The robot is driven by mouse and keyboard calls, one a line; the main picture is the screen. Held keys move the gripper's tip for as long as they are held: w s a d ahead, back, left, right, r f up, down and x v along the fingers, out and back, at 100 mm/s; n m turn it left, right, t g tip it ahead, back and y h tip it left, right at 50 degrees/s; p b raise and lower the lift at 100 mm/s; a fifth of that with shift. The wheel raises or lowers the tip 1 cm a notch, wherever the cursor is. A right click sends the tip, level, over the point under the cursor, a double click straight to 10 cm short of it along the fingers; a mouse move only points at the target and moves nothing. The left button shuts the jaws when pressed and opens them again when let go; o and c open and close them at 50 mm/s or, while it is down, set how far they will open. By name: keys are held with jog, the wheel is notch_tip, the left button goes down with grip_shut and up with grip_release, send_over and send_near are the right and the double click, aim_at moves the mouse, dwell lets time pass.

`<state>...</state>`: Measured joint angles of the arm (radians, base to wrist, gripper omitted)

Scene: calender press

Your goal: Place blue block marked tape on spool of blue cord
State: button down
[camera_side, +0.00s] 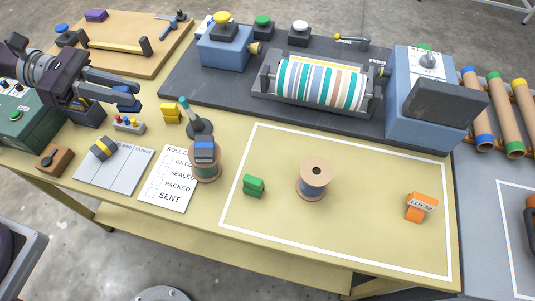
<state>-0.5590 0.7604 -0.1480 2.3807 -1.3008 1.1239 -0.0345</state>
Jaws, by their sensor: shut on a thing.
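My gripper (132,96) is at the left, above the table's back-left part, with its fingers pointing right. It is shut on a small dark blue block (127,99); any marking on it is too small to read. One wooden spool (313,191) stands upright inside the white outline, with blue cord around its core and a bare top with a hole. Another wooden spool (205,172) stands left of the outline, beside the checklist; a blue and grey block (205,147) sits on its top. My gripper is apart from both spools.
A green block (253,186) and an orange block (420,208) lie within the outline (335,260). A dark stand with a teal-tipped handle (198,124) is behind the left spool. A yellow block (171,113) is nearby. The press (320,82) fills the back.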

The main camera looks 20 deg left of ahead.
notch_tip(320, 180, up, 8)
jog(key=w+d, duration=0.5)
jog(key=d, duration=0.4)
jog(key=m+g, duration=0.2)
jog(key=g, duration=0.1)
send_over(318, 171)
notch_tip(318, 171, down, 15)
jog(key=shift+f, duration=0.1)
jog(key=c, duration=1.3)
grip_release()
jog(key=shift+a, duration=0.1)
jog(key=shift+c, duration=0.2)
